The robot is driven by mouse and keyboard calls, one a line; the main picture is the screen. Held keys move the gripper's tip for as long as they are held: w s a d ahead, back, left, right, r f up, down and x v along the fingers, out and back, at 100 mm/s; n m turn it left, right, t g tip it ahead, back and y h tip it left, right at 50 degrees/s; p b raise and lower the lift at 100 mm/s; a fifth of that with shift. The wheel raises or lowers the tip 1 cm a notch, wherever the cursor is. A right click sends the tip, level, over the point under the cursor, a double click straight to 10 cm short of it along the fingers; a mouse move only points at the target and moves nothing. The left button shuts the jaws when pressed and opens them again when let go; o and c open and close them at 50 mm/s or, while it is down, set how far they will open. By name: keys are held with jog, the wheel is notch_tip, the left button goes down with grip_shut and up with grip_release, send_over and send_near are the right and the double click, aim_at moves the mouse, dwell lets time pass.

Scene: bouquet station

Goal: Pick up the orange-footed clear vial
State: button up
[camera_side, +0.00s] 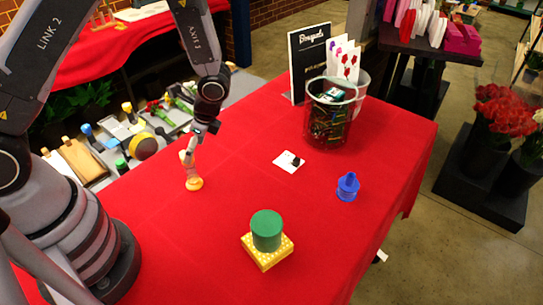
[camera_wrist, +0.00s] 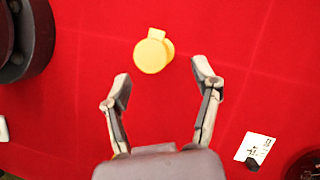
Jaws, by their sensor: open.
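The orange-footed vial (camera_side: 194,183) stands on the red table in the side view, left of the table's middle. Its orange foot shows; its clear body is hard to make out there. In the wrist view it is an orange-yellow shape (camera_wrist: 152,53) at top centre, just beyond my fingertips. My gripper (camera_wrist: 161,78) is open and empty, its two fingers spread either side of a bare patch of red cloth. In the side view my gripper (camera_side: 187,157) points down just above the vial and partly overlaps it. Whether they touch cannot be told.
A green cylinder (camera_side: 267,230) sits on a yellow block (camera_side: 268,259) at the front. A blue piece (camera_side: 347,187) stands to the right. Cloth around the vial is clear.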

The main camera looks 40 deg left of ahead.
aim_at(191, 172)
jog(key=x, duration=0.3)
jog(key=shift+s+a+f, duration=0.15)
jog(key=shift+s+f, duration=0.15)
jog(key=shift+s, duration=0.15)
jog(key=shift+a+f, duration=0.2)
jog(key=shift+f, duration=0.35)
jog(key=shift+c, duration=0.4)
grip_shut()
